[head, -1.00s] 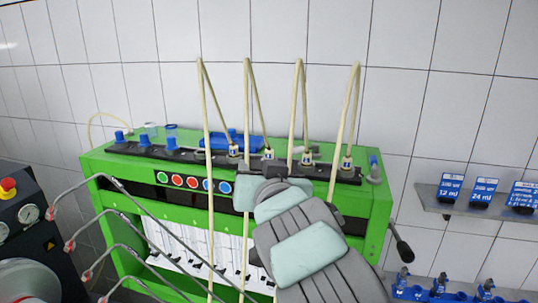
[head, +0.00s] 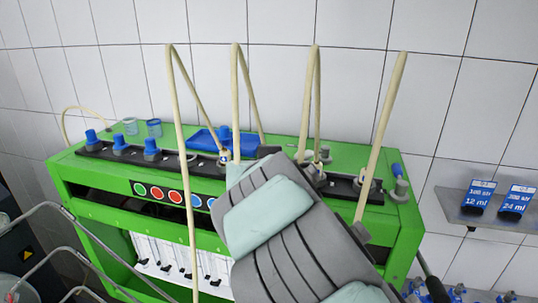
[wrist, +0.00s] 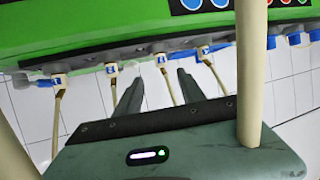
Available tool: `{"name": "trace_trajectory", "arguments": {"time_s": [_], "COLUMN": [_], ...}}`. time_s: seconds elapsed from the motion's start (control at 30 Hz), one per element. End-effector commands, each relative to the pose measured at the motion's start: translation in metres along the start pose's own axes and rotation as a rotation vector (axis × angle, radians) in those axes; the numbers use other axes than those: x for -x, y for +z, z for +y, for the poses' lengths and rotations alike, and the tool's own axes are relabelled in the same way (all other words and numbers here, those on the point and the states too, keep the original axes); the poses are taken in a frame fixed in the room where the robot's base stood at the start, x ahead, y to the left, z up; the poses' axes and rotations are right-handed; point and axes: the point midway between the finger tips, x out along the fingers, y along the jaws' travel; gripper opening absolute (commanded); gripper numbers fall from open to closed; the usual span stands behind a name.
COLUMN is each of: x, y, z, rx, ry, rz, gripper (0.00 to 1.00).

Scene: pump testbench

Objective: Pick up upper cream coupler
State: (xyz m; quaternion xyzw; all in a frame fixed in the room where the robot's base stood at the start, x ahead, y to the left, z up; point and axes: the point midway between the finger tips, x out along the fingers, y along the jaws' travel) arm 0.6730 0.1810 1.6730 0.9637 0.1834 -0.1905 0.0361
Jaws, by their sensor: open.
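Several cream couplers with cream hoses sit in a row on the black rail of the green machine. In the head view one (head: 224,158) shows left of my arm and another (head: 368,183) to its right. In the wrist view four-sided pale coupler tops show, including one (wrist: 160,60) between and just beyond my fingertips, and others (wrist: 112,68) (wrist: 205,50) to either side. I cannot tell which is the upper one. My gripper (wrist: 160,78) is open and empty, its fingers pointing at the row. My arm hides the fingers in the head view.
The green machine (head: 110,199) carries blue-capped knobs (head: 120,143) and a blue tray (head: 205,139). Tall cream hoses (head: 172,100) arch up around my arm; one (wrist: 251,75) crosses close before the wrist camera. A shelf (head: 470,222) with blue-labelled items is at right.

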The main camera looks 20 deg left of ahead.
Motion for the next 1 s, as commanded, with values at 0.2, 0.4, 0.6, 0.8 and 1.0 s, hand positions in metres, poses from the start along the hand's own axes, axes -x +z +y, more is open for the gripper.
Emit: {"name": "trace_trajectory", "arguments": {"time_s": [0.2, 0.4, 0.6, 0.8, 1.0], "x": [-0.032, -0.05, -0.064, -0.089, -0.102], "y": [0.0, 0.001, -0.004, -0.005, -0.003], "z": [-0.002, -0.001, -0.002, -0.004, -0.002], "rx": [-0.004, 0.0, 0.001, 0.0, -0.001], "ry": [-0.006, -0.001, 0.0, -0.002, 0.001], "rz": [-0.007, -0.006, -0.006, -0.008, -0.004], "gripper": [0.47, 0.47, 0.47, 0.47, 0.47]}}
